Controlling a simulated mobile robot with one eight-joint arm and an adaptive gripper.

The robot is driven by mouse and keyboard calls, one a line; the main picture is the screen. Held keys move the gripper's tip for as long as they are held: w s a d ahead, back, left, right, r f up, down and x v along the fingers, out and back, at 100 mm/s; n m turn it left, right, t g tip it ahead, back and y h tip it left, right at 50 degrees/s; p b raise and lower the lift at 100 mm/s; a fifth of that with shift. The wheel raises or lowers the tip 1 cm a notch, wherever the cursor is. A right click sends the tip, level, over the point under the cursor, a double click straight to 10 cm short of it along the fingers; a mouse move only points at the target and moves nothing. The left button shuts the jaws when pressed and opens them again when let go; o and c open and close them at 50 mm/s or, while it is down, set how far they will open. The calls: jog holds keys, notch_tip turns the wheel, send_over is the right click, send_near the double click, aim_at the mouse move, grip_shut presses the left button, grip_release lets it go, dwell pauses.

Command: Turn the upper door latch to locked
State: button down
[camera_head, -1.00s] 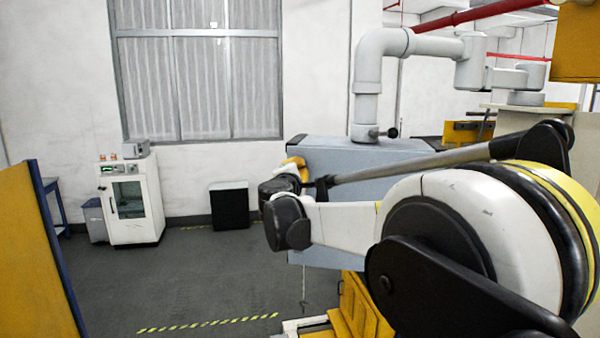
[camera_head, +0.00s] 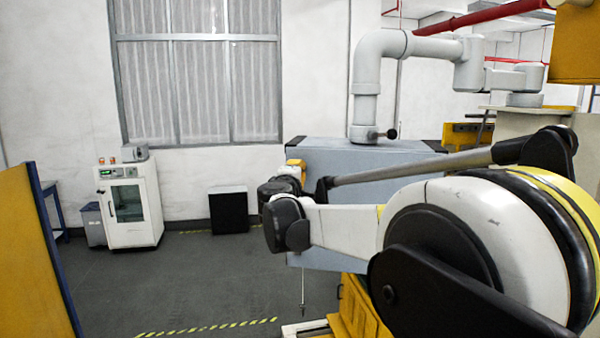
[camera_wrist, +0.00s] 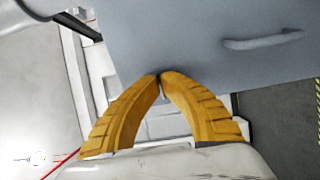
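My gripper (camera_wrist: 160,76) shows in the wrist view with its two yellow fingers curved together, the tips meeting or almost meeting. The tips are in front of the lower edge of a grey-blue panel (camera_wrist: 215,65), and I cannot tell whether they touch it. The panel carries a bar handle (camera_wrist: 262,41) to the right of the fingers. No upper door latch can be made out; it may be hidden behind the fingertips. In the head view, the grey-blue cabinet (camera_head: 350,158) stands behind my arm, which covers much of its front.
A white machine (camera_head: 128,205) and a black box (camera_head: 229,210) stand by the far wall. A yellow panel (camera_head: 35,260) is at the left. The floor between is clear.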

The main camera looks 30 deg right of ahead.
jog(key=c, duration=1.6)
grip_release()
jog(key=v, duration=1.2)
